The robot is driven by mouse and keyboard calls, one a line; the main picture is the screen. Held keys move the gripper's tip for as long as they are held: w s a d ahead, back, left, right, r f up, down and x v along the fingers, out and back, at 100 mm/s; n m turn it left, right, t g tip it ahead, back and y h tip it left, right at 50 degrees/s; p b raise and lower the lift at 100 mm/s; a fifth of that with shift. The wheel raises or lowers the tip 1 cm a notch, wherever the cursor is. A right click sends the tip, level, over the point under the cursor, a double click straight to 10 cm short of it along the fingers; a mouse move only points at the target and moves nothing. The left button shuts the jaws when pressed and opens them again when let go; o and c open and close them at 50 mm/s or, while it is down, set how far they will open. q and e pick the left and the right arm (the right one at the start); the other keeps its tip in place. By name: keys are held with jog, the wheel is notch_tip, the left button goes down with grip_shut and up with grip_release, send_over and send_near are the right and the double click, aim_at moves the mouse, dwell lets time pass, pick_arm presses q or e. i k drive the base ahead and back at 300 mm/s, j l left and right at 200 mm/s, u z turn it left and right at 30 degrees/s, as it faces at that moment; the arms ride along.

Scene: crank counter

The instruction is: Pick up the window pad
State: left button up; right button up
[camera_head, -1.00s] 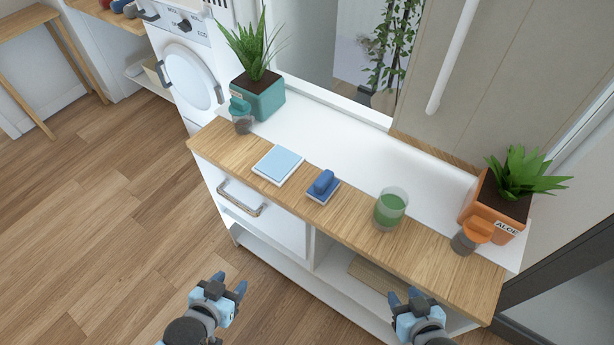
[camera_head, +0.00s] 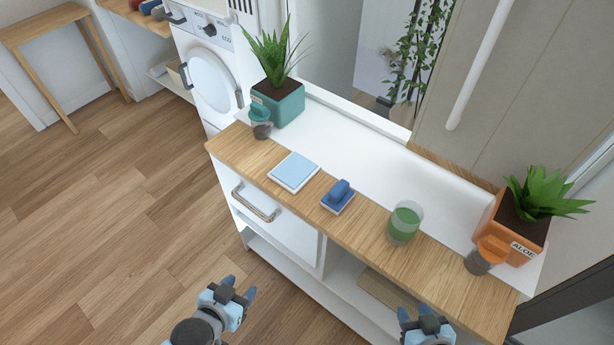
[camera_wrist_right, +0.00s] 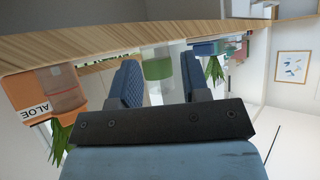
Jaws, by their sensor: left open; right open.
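The window pad looks to be the blue block with a raised handle and pale base (camera_head: 338,197), lying on the wooden counter in the head view. A flat light-blue and white square (camera_head: 293,172) lies to its left. My left gripper (camera_head: 238,290) is open and empty, low in front of the counter's drawer side. My right gripper (camera_head: 416,312) is open, in front of the counter below its top edge. In the right wrist view its two blue fingers (camera_wrist_right: 158,82) stand apart with nothing gripped between them.
A drawer handle (camera_head: 255,203) juts from the front.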

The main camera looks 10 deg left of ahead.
aim_at(339, 197)
jog(key=k+j, duration=0.1)
jog(key=j, duration=0.35)
jog(key=k+j, duration=0.1)
jog(key=j, duration=0.3)
jog(key=i+j, duration=0.1)
jog(key=j, duration=0.2)
jog(key=i+j, duration=0.1)
jog(key=j, duration=0.5)
jog(key=i+u, duration=0.05)
